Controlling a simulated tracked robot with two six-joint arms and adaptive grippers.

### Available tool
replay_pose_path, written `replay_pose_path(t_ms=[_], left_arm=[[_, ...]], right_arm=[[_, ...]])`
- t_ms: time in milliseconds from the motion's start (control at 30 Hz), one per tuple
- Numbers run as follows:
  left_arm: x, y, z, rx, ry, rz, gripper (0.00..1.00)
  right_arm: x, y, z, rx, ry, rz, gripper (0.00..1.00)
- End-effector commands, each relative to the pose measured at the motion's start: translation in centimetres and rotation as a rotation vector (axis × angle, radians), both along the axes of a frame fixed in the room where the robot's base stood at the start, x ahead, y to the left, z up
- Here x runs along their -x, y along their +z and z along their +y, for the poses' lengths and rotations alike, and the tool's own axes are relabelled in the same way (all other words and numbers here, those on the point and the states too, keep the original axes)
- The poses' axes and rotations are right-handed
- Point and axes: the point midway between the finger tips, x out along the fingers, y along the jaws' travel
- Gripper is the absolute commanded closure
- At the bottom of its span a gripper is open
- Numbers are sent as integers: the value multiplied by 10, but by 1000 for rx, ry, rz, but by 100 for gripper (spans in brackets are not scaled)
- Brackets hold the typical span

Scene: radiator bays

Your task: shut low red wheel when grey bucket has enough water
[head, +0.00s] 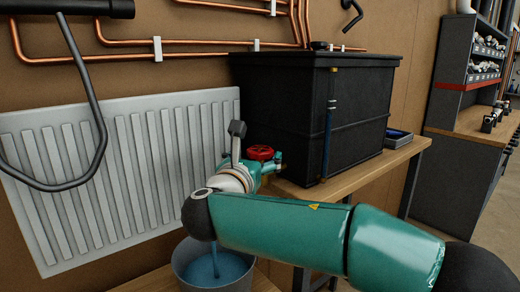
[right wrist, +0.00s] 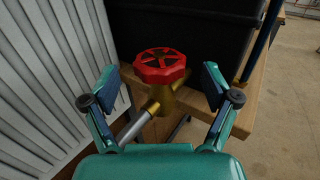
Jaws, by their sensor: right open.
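My right gripper (right wrist: 160,85) is open around the wheel, one finger on each side, with gaps on both sides. In the head view my right gripper (head: 268,167) is partly hidden by its own arm. The grey bucket (head: 183,284) stands below, partly covered by my right arm. Blue water (head: 203,270) shows in it, with a stream falling in. The exact level is hard to tell. My left gripper is not in view.
A black tank (head: 310,110) stands on a wooden bench (head: 370,180) right of the wheel. A white radiator (head: 120,170) is close on the left. Copper pipes (head: 200,43) run along the wall. A dark hose (head: 83,70) hangs in front of the radiator.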

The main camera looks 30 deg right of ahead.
Motion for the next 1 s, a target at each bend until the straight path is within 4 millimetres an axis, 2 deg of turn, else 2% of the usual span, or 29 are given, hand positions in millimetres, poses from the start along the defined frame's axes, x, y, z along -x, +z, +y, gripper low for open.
replay_pose_path(t_ms=[100, 300, 633, 667, 1000], left_arm=[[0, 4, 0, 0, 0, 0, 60], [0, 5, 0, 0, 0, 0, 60], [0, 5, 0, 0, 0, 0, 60], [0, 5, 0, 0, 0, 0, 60], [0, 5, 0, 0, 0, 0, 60]], right_arm=[[-13, 0, -16, -1, -2, 2, 13], [-24, 0, -29, -1, -1, 1, 13], [-25, 0, -31, 0, 0, 0, 13], [-25, 0, -31, 0, 0, 0, 17], [-25, 0, -30, -1, 0, 1, 73]])
